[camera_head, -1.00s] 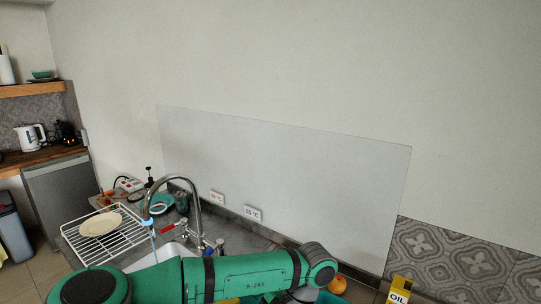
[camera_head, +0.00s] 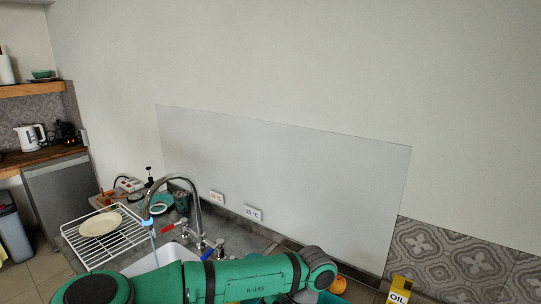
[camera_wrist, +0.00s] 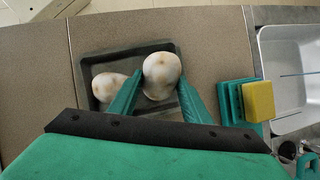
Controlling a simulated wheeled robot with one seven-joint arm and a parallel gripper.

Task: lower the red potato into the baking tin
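In the wrist view, a pale, brown-blotched potato (camera_wrist: 161,72) sits between the two green fingers of my gripper (camera_wrist: 160,82), which press against its sides. It looks whitish rather than red. Below it is the dark rectangular baking tin (camera_wrist: 117,61). A second pale, blotched potato (camera_wrist: 107,88) lies in the left part of the tin, partly behind the left finger. The held potato overlaps the right part of the tin; whether it touches the tin's floor I cannot tell. The head view shows neither the fingers nor the tin.
In the wrist view, green sponges (camera_wrist: 230,97) and a yellow sponge (camera_wrist: 258,101) stand right of the tin, beside the metal sink (camera_wrist: 285,50). The brown counter (camera_wrist: 35,75) is clear on the left. In the head view, a yellow oil container (camera_head: 399,290) and an orange fruit (camera_head: 338,284) stand at lower right.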

